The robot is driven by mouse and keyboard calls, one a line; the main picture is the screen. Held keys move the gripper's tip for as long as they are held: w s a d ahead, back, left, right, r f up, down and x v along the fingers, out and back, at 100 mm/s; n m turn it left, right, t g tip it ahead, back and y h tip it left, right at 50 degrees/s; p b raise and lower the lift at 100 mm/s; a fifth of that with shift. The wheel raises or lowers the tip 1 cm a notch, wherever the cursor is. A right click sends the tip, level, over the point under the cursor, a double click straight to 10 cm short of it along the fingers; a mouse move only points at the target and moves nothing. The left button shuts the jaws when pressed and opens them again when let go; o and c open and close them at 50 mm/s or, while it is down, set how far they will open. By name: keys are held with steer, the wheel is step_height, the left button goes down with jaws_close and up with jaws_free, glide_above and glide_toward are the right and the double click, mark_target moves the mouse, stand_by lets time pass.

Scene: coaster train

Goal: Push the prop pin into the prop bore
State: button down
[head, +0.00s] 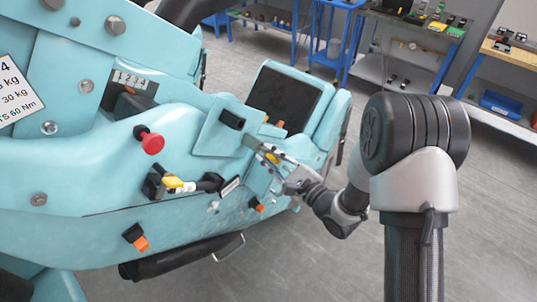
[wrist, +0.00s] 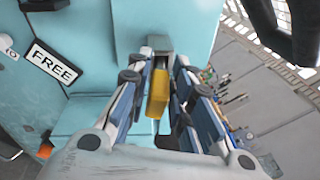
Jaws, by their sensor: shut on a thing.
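My gripper (head: 274,157) is at the side of the turquoise train body. In the wrist view, my gripper (wrist: 162,92) is shut on a yellow block-shaped piece (wrist: 158,92), which I take for the prop pin. A grey squared metal part (wrist: 160,46) shows straight beyond the yellow piece, near the turquoise surface. In the head view, this grey part (head: 252,142) sticks out ahead of the fingers towards the body. I cannot tell whether it touches the body. The prop bore cannot be made out.
A FREE plate (wrist: 55,62) is on the turquoise body. A black block (head: 231,119), a red knob (head: 151,142), a yellow-handled lever (head: 178,183) and orange tabs (head: 140,242) jut from it. Blue workbenches (head: 410,22) stand behind. The grey floor at right is clear.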

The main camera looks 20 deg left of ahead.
steer(key=shift+w+v, duration=0.15)
steer(key=shift+v, duration=1.2)
steer(key=shift+w+v, duration=0.15)
steer(key=shift+v, duration=1.2)
steer(key=shift+d, duration=0.2)
steer(key=p+v, duration=0.1)
steer(key=v, duration=0.5)
steer(key=shift+w+d, duration=0.15)
steer(key=shift+w, duration=0.15)
